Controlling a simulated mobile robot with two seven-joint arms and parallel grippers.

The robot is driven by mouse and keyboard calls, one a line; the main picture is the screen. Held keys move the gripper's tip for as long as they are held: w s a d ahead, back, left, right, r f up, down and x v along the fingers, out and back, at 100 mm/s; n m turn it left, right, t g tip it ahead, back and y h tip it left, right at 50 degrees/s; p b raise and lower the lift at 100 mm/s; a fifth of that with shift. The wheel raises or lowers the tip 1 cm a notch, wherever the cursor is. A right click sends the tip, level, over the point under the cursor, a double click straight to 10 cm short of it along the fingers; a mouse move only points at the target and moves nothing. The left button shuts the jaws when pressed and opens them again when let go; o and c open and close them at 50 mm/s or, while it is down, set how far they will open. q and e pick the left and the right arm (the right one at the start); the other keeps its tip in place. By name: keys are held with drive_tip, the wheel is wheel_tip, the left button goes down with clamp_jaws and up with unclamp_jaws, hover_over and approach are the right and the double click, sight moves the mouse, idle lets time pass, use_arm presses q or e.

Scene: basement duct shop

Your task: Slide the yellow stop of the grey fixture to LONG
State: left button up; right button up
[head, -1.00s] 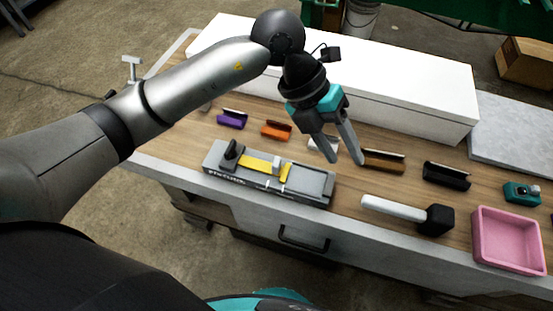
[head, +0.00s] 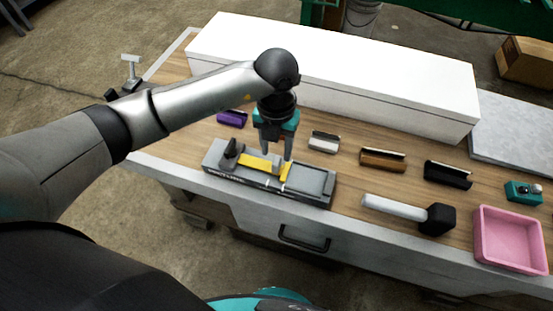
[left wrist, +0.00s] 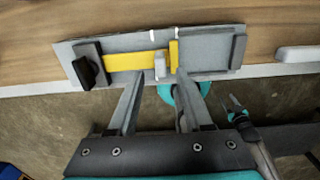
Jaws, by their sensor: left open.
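The grey fixture (head: 316,181) lies on the bench, with a dark knob at its left end. A yellow strip (head: 252,162) runs along it to a pale grey block. The yellow stop (head: 286,172) is a narrow crosspiece just right of that block; it also shows in the left wrist view (left wrist: 174,54). My left gripper (head: 277,156) is open above the fixture around the block and stop; contact is unclear. No LONG label is readable.
Behind the fixture are a purple clip (head: 232,118) and a white clip (head: 324,142). Brown (head: 383,160) and black (head: 447,176) clips, a mallet (head: 400,209) and a pink tray (head: 510,265) lie right. A long white box (head: 340,75) stands at the back.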

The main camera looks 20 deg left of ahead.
sight(276, 160)
use_arm(q)
wheel_tip(276, 160, down, 5)
idle(0.3)
clamp_jaws()
idle(1.4)
